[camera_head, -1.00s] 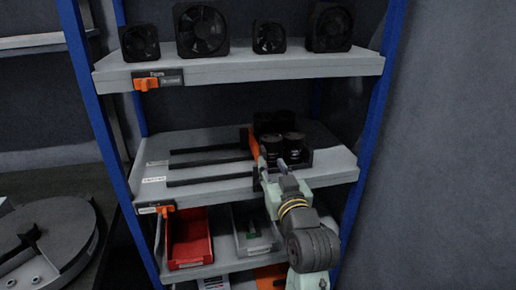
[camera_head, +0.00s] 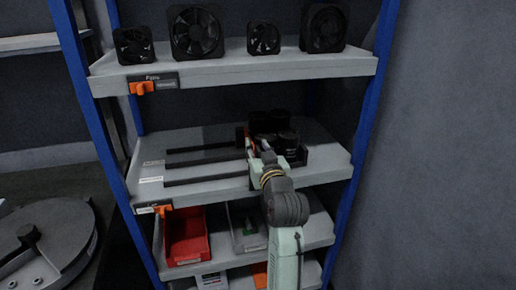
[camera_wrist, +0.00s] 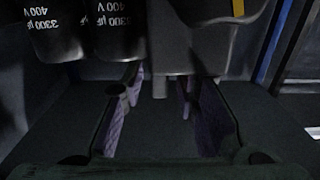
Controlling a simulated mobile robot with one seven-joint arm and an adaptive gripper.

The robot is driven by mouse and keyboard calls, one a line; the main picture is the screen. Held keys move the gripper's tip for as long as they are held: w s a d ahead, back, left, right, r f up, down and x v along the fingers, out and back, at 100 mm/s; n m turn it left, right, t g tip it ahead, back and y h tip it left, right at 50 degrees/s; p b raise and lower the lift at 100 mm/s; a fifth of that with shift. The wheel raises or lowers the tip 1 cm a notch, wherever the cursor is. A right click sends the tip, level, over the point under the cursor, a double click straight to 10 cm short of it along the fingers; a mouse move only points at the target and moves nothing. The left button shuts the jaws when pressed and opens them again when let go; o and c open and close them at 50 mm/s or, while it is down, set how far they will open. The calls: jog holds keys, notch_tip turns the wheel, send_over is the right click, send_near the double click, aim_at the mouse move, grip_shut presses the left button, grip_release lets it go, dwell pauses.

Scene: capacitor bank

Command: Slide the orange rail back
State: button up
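The black capacitors (camera_head: 272,125) stand grouped at the right of the middle shelf. In the wrist view, capacitors (camera_wrist: 110,28) marked 3300 µF 400V fill the top left. Only a small orange part of the rail (camera_head: 250,145) shows at the left side of the group; most of it is dark or hidden by my gripper. A yellow-orange strip (camera_wrist: 238,8) shows at the top of the wrist view; I cannot tell if it is the rail. My gripper (camera_head: 254,152) is in front of the group's left end. Its purple-padded fingers (camera_wrist: 165,105) are apart, below a dark grey block (camera_wrist: 198,45).
Dark slots (camera_head: 205,165) run leftward along the middle shelf (camera_head: 225,190), which is clear there. Several fans (camera_head: 197,33) stand on the top shelf. A red bin (camera_head: 187,237) sits below. Blue posts (camera_head: 372,110) flank the shelves.

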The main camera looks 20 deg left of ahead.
grip_shut()
dwell(0.6)
